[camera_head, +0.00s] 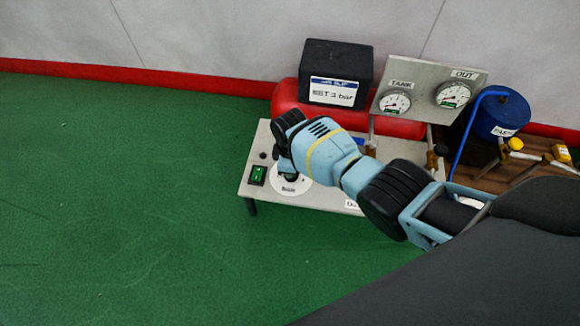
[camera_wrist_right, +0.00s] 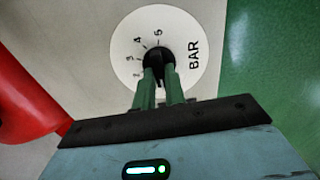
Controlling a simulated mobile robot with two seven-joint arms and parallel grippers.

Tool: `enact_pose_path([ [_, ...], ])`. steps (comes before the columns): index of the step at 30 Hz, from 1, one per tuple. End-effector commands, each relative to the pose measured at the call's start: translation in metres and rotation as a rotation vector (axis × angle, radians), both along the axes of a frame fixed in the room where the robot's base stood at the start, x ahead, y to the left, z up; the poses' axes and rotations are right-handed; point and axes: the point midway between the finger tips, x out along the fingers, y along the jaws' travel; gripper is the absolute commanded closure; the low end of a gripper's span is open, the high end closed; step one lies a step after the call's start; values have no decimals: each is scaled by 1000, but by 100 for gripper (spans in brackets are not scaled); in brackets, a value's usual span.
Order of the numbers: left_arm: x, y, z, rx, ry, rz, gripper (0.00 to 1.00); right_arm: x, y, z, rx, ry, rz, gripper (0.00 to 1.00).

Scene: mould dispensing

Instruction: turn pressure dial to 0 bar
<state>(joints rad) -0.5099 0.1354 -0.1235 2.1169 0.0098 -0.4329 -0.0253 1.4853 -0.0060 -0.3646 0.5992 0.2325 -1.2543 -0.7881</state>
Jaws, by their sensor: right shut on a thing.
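The pressure dial is a white round plate (camera_head: 281,187) marked BAR, on the grey panel top (camera_head: 325,196). In the right wrist view the dial plate (camera_wrist_right: 195,75) shows numbers around a black knob (camera_wrist_right: 157,56). My right gripper (camera_wrist_right: 160,74) is shut on this knob, its two green fingers on either side of it. In the head view my right gripper (camera_head: 287,170) reaches down over the dial from the right and hides most of it. The knob's pointer and some of the numbers are hidden by the fingers. My left gripper is not in view.
A green switch (camera_head: 257,175) sits left of the dial. Behind are a red tank (camera_head: 285,99), a black box (camera_head: 337,62) labelled with a bar value, and TANK (camera_head: 395,102) and OUT (camera_head: 452,94) gauges. A blue drum (camera_head: 502,110) stands right. The green floor at left is clear.

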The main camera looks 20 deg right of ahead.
Motion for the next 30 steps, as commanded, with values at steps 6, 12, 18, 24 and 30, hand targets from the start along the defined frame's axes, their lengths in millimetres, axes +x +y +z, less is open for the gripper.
enact_pose_path([
  [6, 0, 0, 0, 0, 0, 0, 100, 1, 0, 1, 1, -4, 103, 100],
  [12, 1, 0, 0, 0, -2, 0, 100, 0, 1, 1, 1, -4, 149, 100],
  [18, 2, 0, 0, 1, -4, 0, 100, 0, 1, 1, 1, -4, 162, 100],
  [24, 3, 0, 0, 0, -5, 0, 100, 0, 1, 1, 1, -4, 162, 100],
  [30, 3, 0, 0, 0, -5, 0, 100, 0, 1, 1, 1, -4, 162, 73],
])
